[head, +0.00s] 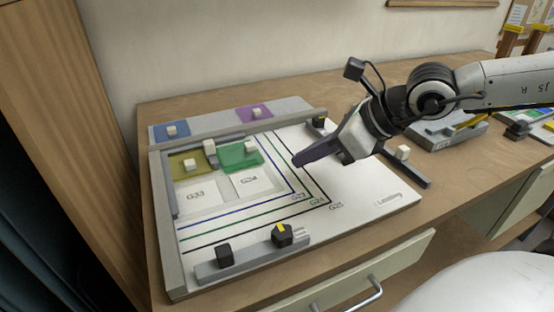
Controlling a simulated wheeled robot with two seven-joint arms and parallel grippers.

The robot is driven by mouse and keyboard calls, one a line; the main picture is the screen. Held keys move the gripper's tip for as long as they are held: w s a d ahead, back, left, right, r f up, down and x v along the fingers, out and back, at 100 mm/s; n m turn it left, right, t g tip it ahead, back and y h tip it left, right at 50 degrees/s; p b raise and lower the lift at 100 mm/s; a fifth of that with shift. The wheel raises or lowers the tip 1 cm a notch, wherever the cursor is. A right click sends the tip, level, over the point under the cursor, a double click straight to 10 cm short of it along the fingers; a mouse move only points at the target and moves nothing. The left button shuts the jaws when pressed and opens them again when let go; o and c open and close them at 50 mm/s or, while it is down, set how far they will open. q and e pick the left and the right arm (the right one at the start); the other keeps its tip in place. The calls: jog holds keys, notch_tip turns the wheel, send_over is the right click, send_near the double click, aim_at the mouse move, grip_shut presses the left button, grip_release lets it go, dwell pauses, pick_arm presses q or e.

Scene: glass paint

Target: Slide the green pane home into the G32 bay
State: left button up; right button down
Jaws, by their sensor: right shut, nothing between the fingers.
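The green pane (234,157) lies in the upper right of the framed board, with a white knob on it. It is beside an olive pane (179,166) that also has a white knob. Below them are two white label areas; one reads G33, and the label under the green pane (248,180) is too small to read surely. My right gripper (299,161) is shut and empty, held over the board to the right of the green pane and apart from it. My left gripper is not in view.
A grey rack (205,127) behind the board holds a blue pane (158,134) and a purple pane (243,115). A grey bar (250,257) with dark blocks lies at the front. A dark rail (405,171) is at the right. The board's lower right is clear.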

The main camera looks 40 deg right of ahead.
aim_at(263, 163)
jog(key=x, duration=0.4)
jog(key=shift+w+a+r, duration=0.1)
jog(key=shift+r, duration=0.05)
jog(key=shift+w+a, duration=0.3)
jog(key=shift+w, duration=0.6)
jog(key=shift+w+a, duration=0.25)
jog(key=shift+w, duration=0.3)
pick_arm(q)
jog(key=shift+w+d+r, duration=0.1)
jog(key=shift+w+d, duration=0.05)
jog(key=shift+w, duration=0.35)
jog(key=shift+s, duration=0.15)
pick_arm(e)
jog(key=shift+w, duration=0.1)
